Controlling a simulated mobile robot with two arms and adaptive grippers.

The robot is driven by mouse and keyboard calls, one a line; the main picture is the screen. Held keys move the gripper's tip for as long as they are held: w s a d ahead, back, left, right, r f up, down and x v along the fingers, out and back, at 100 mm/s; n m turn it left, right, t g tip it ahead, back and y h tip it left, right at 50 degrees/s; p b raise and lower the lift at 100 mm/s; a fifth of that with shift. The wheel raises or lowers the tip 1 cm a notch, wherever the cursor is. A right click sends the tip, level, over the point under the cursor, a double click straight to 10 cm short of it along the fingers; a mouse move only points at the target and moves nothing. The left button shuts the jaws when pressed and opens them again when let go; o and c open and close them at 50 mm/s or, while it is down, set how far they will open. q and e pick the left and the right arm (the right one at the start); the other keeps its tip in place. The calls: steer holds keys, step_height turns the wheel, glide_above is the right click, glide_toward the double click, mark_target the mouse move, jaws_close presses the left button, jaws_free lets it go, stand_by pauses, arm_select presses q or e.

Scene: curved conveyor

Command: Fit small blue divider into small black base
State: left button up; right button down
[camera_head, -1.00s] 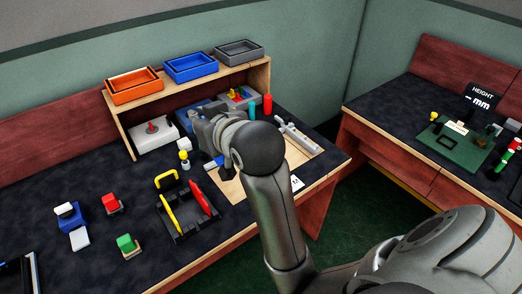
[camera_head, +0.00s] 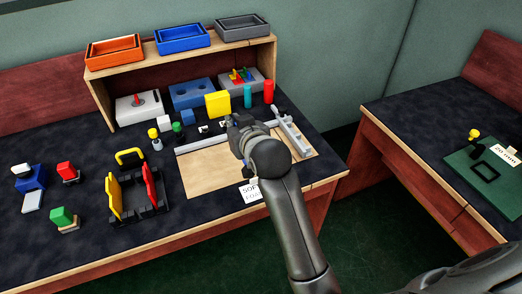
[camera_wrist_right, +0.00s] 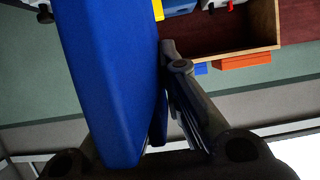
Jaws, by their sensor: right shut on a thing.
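My right gripper (camera_head: 236,124) is above the back edge of the wooden board on the bench. In the right wrist view it is shut on a long blue piece (camera_wrist_right: 108,75), which I take to be the small blue divider. One finger shows beside it. In the head view the arm and hand hide the blue piece. A black base (camera_head: 142,201) sits on the bench left of the board, with a yellow panel (camera_head: 114,197) and a red panel (camera_head: 150,186) standing in it. My gripper is apart from it, to its right. My left gripper is out of view.
The wooden board (camera_head: 212,175) has a metal rail (camera_head: 288,132). Behind it stand a yellow block (camera_head: 217,104), cyan and red cylinders, and a shelf with orange, blue and grey bins. Small coloured pieces lie left of the base. A second table is at right.

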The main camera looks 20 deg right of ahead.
steer(key=shift+w+d+f, duration=1.3)
steer(key=shift+w+f, duration=0.55)
steer(key=shift+f, duration=0.3)
steer(key=shift+w+d+f, duration=1.35)
steer(key=shift+w+f, duration=0.45)
steer(key=shift+f, duration=0.35)
steer(key=shift+w+d+f, duration=1.3)
steer(key=shift+w+f, duration=0.55)
steer(key=shift+f, duration=0.3)
steer(key=shift+b, duration=0.3)
steer(key=shift+f, duration=0.2)
steer(key=c, duration=1.6)
jaws_free()
steer(key=shift+r, duration=0.1)
